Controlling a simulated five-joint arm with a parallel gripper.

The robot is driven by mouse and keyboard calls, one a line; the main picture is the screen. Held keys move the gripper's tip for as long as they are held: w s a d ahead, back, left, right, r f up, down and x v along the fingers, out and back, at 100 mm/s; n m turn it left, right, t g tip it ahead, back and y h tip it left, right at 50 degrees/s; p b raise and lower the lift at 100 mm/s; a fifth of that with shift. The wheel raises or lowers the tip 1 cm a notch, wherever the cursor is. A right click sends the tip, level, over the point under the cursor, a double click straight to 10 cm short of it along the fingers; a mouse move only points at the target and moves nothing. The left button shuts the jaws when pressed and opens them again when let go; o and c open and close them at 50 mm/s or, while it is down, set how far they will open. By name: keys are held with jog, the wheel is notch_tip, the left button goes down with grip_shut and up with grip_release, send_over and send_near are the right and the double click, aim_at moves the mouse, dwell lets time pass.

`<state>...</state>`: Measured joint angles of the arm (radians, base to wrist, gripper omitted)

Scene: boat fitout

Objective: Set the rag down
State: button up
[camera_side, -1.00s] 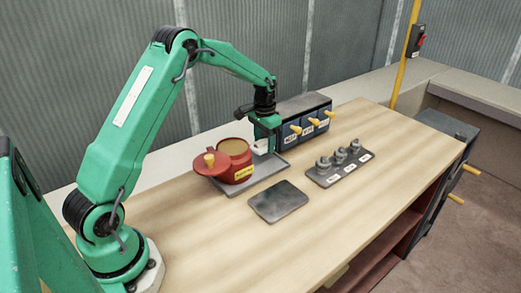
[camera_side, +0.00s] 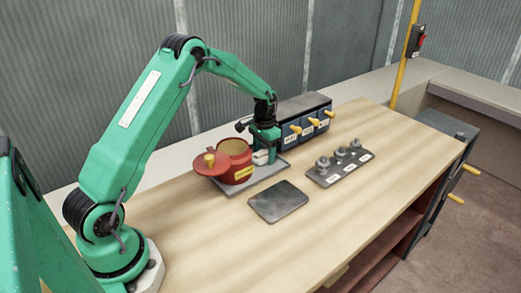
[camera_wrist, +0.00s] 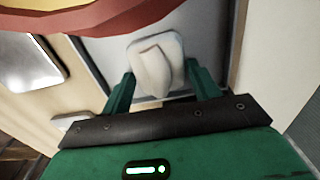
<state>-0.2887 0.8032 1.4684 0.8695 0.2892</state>
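The white rag (camera_side: 261,158) is low over the grey tray (camera_side: 230,189), just right of the red pot. My gripper (camera_side: 265,149) points down above the tray, with the rag between its fingers. In the wrist view the folded rag (camera_wrist: 155,65) spans the space between the two green fingertips (camera_wrist: 158,85), which appear to meet its edges. It looks to be at or very near the tray surface; I cannot tell whether it bears on it.
Blue drawers (camera_side: 309,127) with yellow handles stand behind to the right.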

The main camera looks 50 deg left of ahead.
jog(key=shift+o, duration=1)
jog(key=shift+r, duration=0.1)
notch_tip(320, 180, up, 12)
jog(key=shift+r, duration=0.15)
dwell(0.4)
